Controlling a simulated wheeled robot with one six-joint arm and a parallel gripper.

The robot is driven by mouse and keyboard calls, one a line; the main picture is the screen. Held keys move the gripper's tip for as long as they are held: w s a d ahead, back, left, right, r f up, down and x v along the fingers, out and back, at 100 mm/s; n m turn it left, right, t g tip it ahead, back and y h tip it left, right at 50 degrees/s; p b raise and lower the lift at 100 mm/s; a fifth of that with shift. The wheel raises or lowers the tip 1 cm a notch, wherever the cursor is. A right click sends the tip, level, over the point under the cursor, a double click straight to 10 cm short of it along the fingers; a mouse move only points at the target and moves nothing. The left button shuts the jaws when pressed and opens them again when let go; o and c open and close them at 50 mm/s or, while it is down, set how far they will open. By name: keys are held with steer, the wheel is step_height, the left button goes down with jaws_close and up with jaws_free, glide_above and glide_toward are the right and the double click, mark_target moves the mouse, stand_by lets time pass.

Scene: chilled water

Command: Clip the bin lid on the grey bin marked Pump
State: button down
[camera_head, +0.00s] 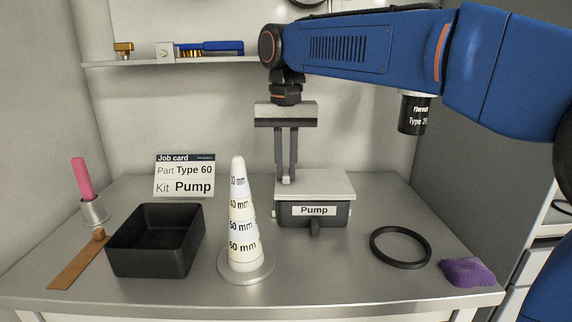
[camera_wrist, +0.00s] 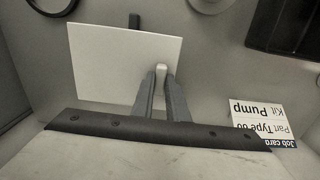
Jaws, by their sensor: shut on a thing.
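The grey bin marked Pump (camera_head: 328,219) stands on the bench right of centre, its label facing me and a dark tab at its front. The pale flat bin lid (camera_head: 325,183) lies level over the bin's top; I cannot tell whether it is fully seated or clipped. My gripper (camera_head: 286,181) points straight down at the lid's left part, its fingers closed on a small pale knob there. In the wrist view the lid (camera_wrist: 110,62) hides most of the bin, and my gripper (camera_wrist: 161,72) pinches the knob near one edge.
A stepped white cone (camera_head: 243,215) stands close in front-left of the bin. A black open tray (camera_head: 155,270) and a job card (camera_head: 185,176) are left. A black ring (camera_head: 400,247) and purple cloth (camera_head: 467,272) lie right. A shelf (camera_head: 170,61) is behind.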

steer(key=shift+f, duration=0.7)
steer(key=c, duration=1.7)
jaws_free()
steer(key=shift+o, duration=0.2)
step_height(320, 180, up, 17)
steer(key=shift+r, duration=0.15)
steer(key=shift+s, duration=0.1)
